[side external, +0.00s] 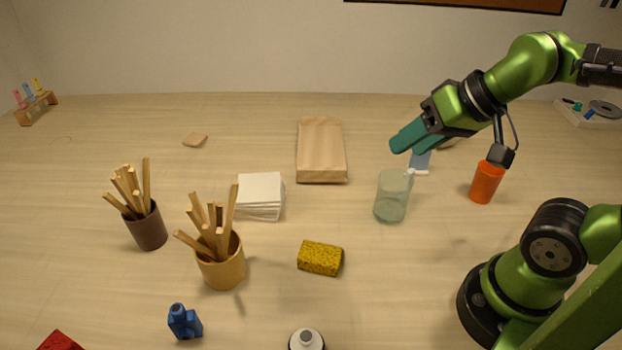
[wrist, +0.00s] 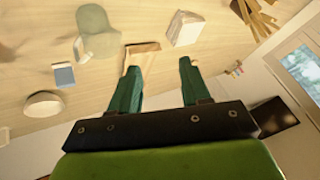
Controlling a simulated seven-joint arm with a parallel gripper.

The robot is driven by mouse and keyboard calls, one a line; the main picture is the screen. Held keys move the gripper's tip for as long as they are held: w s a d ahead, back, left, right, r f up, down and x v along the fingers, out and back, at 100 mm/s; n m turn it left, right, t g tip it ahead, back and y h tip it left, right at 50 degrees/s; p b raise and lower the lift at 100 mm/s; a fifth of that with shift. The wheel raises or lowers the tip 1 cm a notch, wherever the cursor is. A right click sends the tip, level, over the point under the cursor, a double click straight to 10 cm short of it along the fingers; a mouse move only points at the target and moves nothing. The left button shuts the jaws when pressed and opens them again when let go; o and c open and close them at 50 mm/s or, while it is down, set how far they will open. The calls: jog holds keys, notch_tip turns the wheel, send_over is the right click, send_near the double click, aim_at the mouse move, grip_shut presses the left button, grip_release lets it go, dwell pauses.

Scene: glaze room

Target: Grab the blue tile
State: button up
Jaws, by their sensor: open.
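The blue tile (side external: 421,160) is a small light blue flat piece with a white strip along its near edge. In the side view it lies on the table, partly hidden behind my gripper (side external: 403,140). In the wrist view the blue tile (wrist: 63,75) lies at the left, well off to the side of my fingers. My gripper has two teal fingers, apart with nothing between them in the wrist view (wrist: 160,68). It hangs above the table, higher than the tile and not touching it.
A clear glass jug (side external: 391,196) stands close in front of the tile. A round white object (wrist: 43,103) lies near the tile. White tiles (side external: 260,195) and a yellow sponge (side external: 320,258) are farther off.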

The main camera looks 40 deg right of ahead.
jog(key=w+d+f+m+g+h, duration=0.1)
jog(key=w+d+f+m+g, duration=0.1)
jog(key=w+d, duration=0.3)
jog(key=n+g+h, duration=0.1)
jog(key=n+g, duration=0.4)
jog(key=n, duration=1)
send_over(418, 168)
jog(key=f, duration=1.4)
jog(key=shift+d+f, duration=0.15)
jog(key=shift+d, duration=0.2)
jog(key=shift+w+f, duration=0.2)
jog(key=shift+f, duration=2.7)
grip_shut()
